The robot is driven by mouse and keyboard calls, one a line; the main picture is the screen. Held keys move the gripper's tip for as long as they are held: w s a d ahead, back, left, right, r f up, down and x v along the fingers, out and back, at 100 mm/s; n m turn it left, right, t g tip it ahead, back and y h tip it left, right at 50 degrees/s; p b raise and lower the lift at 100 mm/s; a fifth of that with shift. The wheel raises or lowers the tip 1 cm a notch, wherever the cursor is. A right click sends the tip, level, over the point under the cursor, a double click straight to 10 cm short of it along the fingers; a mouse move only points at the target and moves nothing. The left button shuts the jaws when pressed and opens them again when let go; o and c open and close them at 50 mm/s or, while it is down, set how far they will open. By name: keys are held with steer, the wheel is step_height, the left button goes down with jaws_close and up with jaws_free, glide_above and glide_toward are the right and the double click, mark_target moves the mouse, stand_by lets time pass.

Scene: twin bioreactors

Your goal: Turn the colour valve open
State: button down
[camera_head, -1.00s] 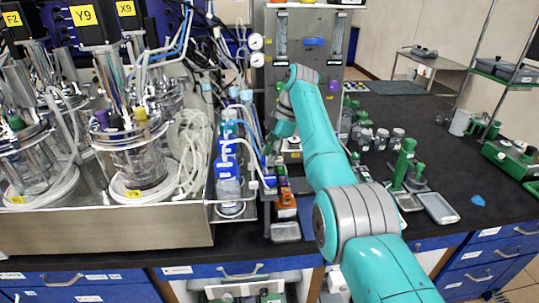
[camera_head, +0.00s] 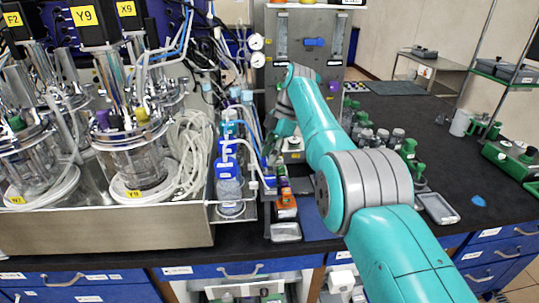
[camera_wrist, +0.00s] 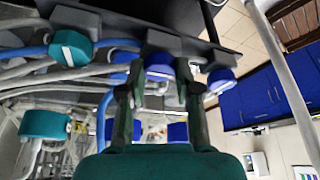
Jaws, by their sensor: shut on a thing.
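In the wrist view my gripper (camera_wrist: 160,80) has its two dark fingers on either side of a blue knob (camera_wrist: 160,72), shut on it. A dark grey bracket crosses just beyond the fingertips. Another blue knob (camera_wrist: 220,78) sits to the right, and a teal knob (camera_wrist: 72,48) with a white mark sits to the left. I cannot tell whether the held knob is turned open or closed. In the head view my gripper is mostly hidden beside the grey control cabinet (camera_head: 344,75), near the tubing, so its fingertips do not show clearly.
Glass bioreactor vessels (camera_head: 133,155) stand in a metal tray at the left. A bottle with blue fittings (camera_head: 229,190) and an orange-based item (camera_head: 287,208) stand near the bench's front edge. Green-capped items (camera_head: 408,148) stand right of my arm.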

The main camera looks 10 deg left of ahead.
steer(key=shift+f, duration=0.1)
steer(key=c, duration=0.8)
jaws_free()
steer(key=shift+m+t, duration=0.3)
steer(key=shift+m, duration=0.2)
